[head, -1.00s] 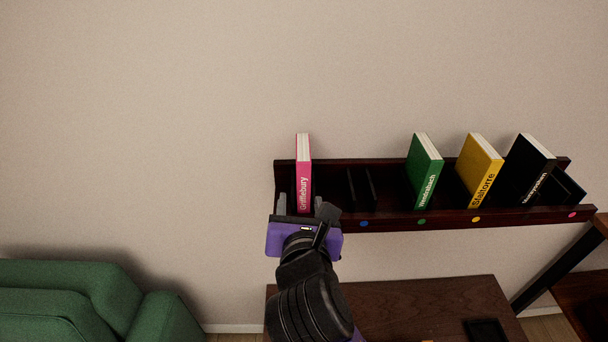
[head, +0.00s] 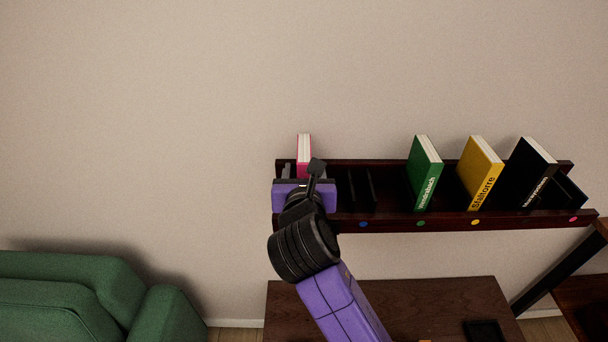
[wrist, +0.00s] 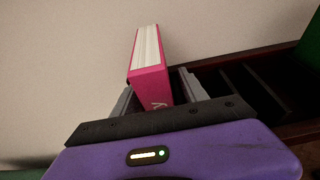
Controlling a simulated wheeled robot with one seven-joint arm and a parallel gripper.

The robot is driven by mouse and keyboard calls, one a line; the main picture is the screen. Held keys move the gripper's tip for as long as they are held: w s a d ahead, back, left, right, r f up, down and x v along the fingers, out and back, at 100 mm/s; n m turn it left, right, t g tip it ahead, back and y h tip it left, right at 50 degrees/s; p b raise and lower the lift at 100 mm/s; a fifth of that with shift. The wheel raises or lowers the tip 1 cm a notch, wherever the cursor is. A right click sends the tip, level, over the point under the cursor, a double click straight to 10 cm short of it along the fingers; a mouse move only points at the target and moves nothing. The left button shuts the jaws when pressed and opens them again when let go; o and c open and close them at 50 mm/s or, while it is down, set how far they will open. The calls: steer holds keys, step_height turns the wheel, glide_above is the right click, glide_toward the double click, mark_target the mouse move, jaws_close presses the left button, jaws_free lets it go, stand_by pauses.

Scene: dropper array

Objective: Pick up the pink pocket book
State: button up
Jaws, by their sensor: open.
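The pink pocket book (head: 304,146) stands upright at the left end of the dark wall shelf, mostly hidden behind my gripper in the head view. In the wrist view the pink book (wrist: 149,82) shows its pink spine and white page edges. My gripper (head: 300,172) is open at the book. In the wrist view the fingers of my gripper (wrist: 158,92) are on either side of the book's lower part, with the right finger close to it. I cannot tell whether either finger touches it.
The shelf (head: 390,222) has dividers (head: 360,188) right of the pink book. A green book (head: 424,172), a yellow book (head: 479,172) and a black book (head: 525,174) stand farther right. A brown table (head: 440,300) is below, and a green sofa (head: 80,290) is at lower left.

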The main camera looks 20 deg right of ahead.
jaws_close()
steer(key=shift+r, duration=0.15)
stand_by(0.4)
step_height(320, 180, up, 20)
stand_by(0.5)
